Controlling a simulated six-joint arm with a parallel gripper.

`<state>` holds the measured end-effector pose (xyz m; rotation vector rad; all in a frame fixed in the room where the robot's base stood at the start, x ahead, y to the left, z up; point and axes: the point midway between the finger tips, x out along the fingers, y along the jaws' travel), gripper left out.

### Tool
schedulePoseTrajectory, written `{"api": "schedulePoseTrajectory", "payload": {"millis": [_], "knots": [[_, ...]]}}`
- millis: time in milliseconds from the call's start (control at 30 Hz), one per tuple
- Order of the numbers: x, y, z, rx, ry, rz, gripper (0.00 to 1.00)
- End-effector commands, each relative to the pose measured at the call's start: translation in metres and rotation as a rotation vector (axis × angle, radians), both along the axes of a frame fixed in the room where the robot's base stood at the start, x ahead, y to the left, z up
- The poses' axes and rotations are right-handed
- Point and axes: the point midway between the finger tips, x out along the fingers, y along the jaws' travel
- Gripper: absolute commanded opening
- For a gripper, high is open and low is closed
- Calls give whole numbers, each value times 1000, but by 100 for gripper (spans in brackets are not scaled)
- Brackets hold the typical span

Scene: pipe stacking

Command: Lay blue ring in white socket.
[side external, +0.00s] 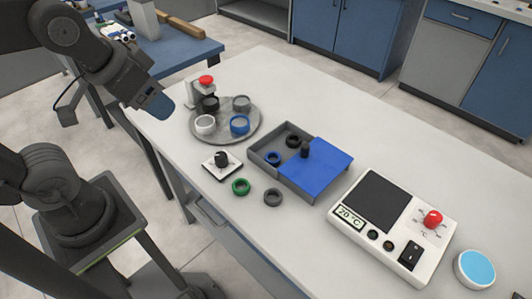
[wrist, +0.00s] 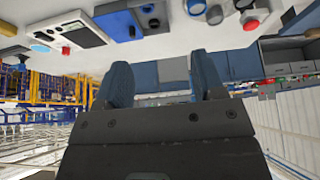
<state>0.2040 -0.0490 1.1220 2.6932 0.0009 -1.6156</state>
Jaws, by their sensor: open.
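The blue ring (side external: 273,158) lies flat inside the left compartment of the grey box, near its front left wall. The white socket (side external: 205,124) is a small round cup on the grey round tray (side external: 196,137), at its front left; its inside looks empty. A blue socket (side external: 239,124), a black one (side external: 210,104) and a grey one (side external: 241,103) share the tray. My gripper (side external: 160,105) is raised to the left of the tray, away from ring and socket. In the wrist view its two blue fingers (wrist: 163,80) are apart with nothing between them.
The grey box (side external: 267,166) has a blue lid (side external: 321,165) over its right part and a black knob (side external: 304,149). A black ring (side external: 293,141) lies inside. A green ring (side external: 241,187), dark ring (side external: 272,198), black-knobbed plate (side external: 221,165) and hotplate (side external: 394,223) stand nearby.

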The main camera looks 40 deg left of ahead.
Motion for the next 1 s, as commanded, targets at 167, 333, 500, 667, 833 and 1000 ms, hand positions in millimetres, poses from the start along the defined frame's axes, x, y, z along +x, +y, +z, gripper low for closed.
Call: {"api": "schedulePoseTrajectory", "payload": {"millis": [167,333,500,667,833,1000], "knots": [[22,-3,1,-10,41,14,63],[71,-11,-7,-27,119,49,63],[123,-24,-31,-39,196,90,63],[169,-39,-68,-42,266,128,63],[205,-54,-114,-40,327,165,63],[222,-63,-145,-37,361,187,63]]}}
